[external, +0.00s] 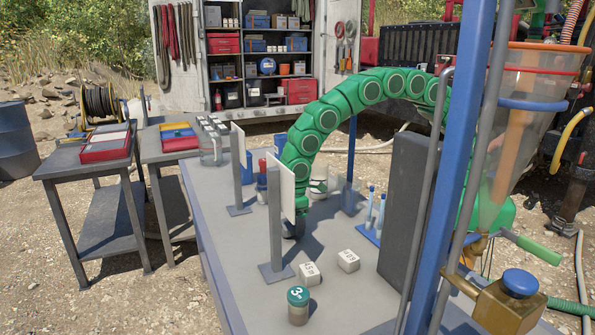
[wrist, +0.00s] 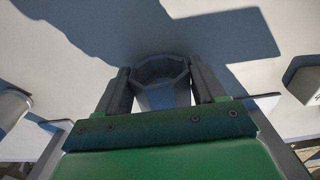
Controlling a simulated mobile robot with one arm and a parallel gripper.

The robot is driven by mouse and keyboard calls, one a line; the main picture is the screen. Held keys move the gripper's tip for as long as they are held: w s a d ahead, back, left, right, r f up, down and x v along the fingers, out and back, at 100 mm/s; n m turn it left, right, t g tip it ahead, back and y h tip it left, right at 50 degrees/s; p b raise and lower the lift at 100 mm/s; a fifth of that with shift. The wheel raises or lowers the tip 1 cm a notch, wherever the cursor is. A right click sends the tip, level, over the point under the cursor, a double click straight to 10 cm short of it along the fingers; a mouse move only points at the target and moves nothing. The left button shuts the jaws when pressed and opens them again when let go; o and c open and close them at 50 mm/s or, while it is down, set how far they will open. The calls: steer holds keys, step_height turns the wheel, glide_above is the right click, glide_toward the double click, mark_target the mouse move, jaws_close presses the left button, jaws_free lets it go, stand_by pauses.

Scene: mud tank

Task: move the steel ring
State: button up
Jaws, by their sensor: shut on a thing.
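My green arm arches over the grey table, and my gripper (external: 296,228) is low over the tabletop, partly hidden behind an upright white plate on a post. In the wrist view my gripper (wrist: 160,78) has its two dark fingers on either side of a grey, faceted, hollow metal piece, which looks like the steel ring (wrist: 162,97). The fingers are shut on it. I cannot make out the ring in the external view. From these views I cannot tell whether it touches the table.
The white plate (external: 281,191) on its grey post stands close in front of my gripper. Two white labelled blocks (external: 309,273) (external: 348,261) and a green-lidded jar (external: 298,306) are nearby. A blue rack (external: 370,233) and a dark upright panel (external: 404,215) stand to the right.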

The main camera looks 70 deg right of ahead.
steer(key=shift+w+d, duration=2.7)
steer(key=shift+w+d+f, duration=0.25)
steer(key=shift+w+d, duration=0.65)
steer(key=shift+d, duration=0.15)
steer(key=shift+w+d+f, duration=0.2)
steer(key=shift+w+d, duration=0.65)
steer(key=shift+d, duration=0.2)
steer(key=shift+w+d+f, duration=0.15)
steer(key=shift+w+d, duration=0.15)
steer(key=shift+d, duration=0.2)
steer(key=o, duration=1.4)
steer(key=shift+f, duration=0.1)
steer(key=shift+c, duration=0.2)
step_height(320, 180, up, 10)
steer(key=a, duration=0.1)
steer(key=shift+f, duration=0.15)
steer(key=shift+a, duration=0.15)
